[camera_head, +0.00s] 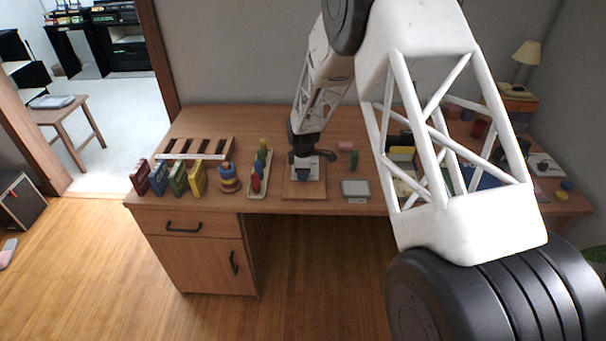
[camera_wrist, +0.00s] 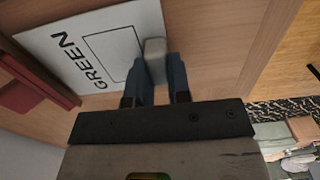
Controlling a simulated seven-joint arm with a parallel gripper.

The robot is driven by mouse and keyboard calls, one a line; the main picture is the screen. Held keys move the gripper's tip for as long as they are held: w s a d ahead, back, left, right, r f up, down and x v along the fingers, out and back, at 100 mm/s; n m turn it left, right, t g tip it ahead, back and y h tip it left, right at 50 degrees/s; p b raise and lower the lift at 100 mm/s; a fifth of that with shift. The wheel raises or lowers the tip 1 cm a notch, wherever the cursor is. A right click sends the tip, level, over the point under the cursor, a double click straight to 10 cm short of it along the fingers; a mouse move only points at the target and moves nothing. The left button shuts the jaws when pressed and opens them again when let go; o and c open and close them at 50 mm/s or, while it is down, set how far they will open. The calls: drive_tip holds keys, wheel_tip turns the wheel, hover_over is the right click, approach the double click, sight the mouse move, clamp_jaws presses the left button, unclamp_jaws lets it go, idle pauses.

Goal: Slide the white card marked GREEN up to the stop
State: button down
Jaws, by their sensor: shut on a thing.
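The white card marked GREEN (camera_wrist: 75,50) lies flat on a wooden board (camera_head: 305,193) on the desk. In the wrist view its lettering runs along the left part, beside a printed rectangle. My gripper (camera_wrist: 155,65) is shut on the pale grey knob (camera_wrist: 154,48) at the card's right part. A reddish-brown bar (camera_wrist: 45,85), apparently the stop, lies close along the card's lower-left edge; I cannot tell whether they touch. In the head view my gripper (camera_head: 304,158) is over the board and partly hides the card (camera_head: 306,174).
A peg toy (camera_head: 259,184), a ring stacker (camera_head: 229,183) and several coloured books (camera_head: 178,178) stand left of the board. A grey-screened tablet-like item (camera_head: 356,189) lies to its right. The desk's front edge is close to the board; my arm hides much of the right side.

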drive_tip(key=shift+w, duration=0.6)
drive_tip(key=c, duration=1)
unclamp_jaws()
drive_tip(key=shift+r, duration=0.15)
drive_tip(key=shift+r, duration=3.75)
